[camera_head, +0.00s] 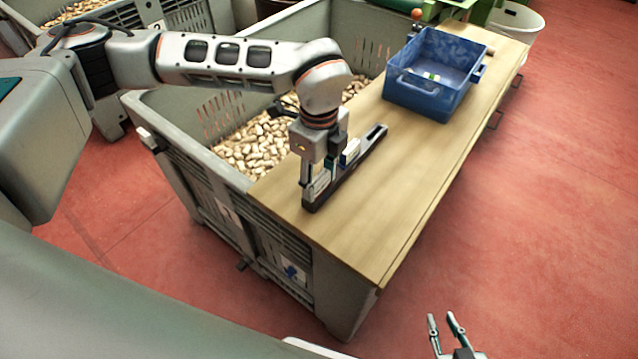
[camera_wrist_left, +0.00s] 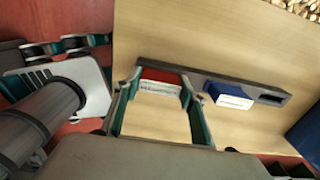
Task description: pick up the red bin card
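The red bin card (camera_wrist_left: 162,76), with a white printed strip, stands at one end of a dark slotted holder (camera_wrist_left: 262,92) in the left wrist view. My left gripper (camera_wrist_left: 160,80) is around it, one fingertip at each side edge. The fingers are spread wide; contact with the card is not clear. In the head view my left gripper (camera_head: 318,184) is low over the near end of the holder (camera_head: 368,150) and largely hides the red card. A blue card (camera_wrist_left: 228,96) stands farther along the holder. My right gripper (camera_head: 445,326) is open and empty, low beyond the board's near edge.
The holder lies on a wooden board (camera_head: 420,190) over a grey crate (camera_head: 185,190) of corks (camera_head: 255,148). A blue tray (camera_head: 410,98) stands at the board's far end. The board's right side is clear.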

